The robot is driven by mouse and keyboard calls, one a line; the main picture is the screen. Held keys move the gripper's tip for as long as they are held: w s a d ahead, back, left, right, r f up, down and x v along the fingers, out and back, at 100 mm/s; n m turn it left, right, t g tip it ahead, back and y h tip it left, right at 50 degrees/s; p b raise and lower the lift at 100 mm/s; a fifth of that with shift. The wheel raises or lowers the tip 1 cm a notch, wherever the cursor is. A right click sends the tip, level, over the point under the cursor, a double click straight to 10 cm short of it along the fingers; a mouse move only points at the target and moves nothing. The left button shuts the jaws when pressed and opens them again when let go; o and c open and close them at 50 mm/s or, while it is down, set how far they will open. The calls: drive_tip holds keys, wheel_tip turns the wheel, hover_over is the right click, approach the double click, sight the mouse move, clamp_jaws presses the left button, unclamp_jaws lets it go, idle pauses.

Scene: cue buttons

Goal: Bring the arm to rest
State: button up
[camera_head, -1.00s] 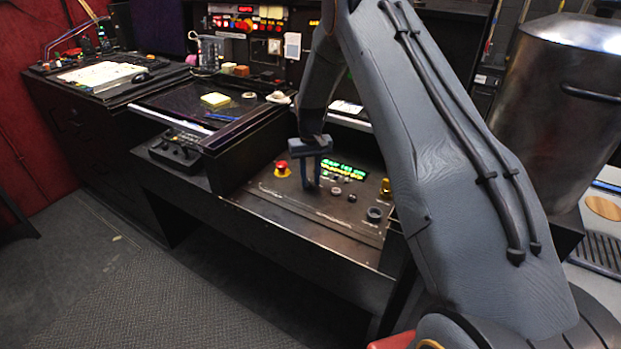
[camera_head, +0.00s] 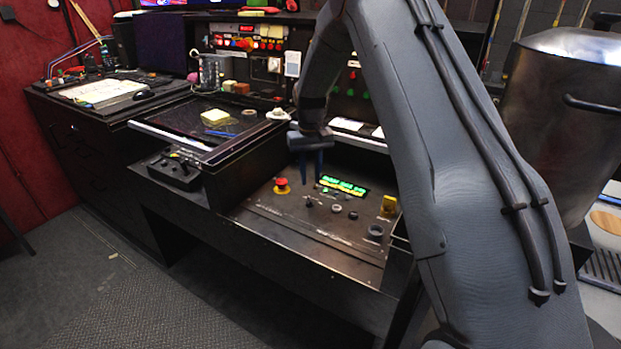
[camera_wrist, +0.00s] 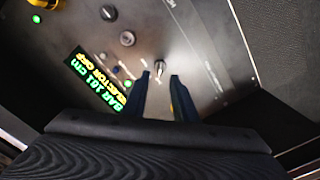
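My gripper (camera_head: 311,180) hangs above the sloped control panel (camera_head: 290,228), its fingers pointing down. In the wrist view my gripper (camera_wrist: 160,76) shows two dark blue fingers with a gap between them and nothing held. A small silver knob (camera_wrist: 160,68) appears just beyond the fingertips, on the panel face; the fingers look apart from it. My grey arm reaches down from the top of the head view and hides part of the panel's right side.
The panel carries a red button (camera_head: 281,186), a lit display (camera_head: 343,186), a yellow part (camera_head: 389,206) and a dark round knob (camera_head: 376,232). A metal drum (camera_head: 560,120) stands right.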

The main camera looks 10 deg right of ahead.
drive_tip(key=s+r, duration=0.3)
drive_tip(key=s, duration=1.5)
drive_tip(key=s+r, duration=0.4)
drive_tip(key=s, duration=1.5)
drive_tip(key=shift+a+r, duration=0.2)
drive_tip(key=shift+a, duration=0.05)
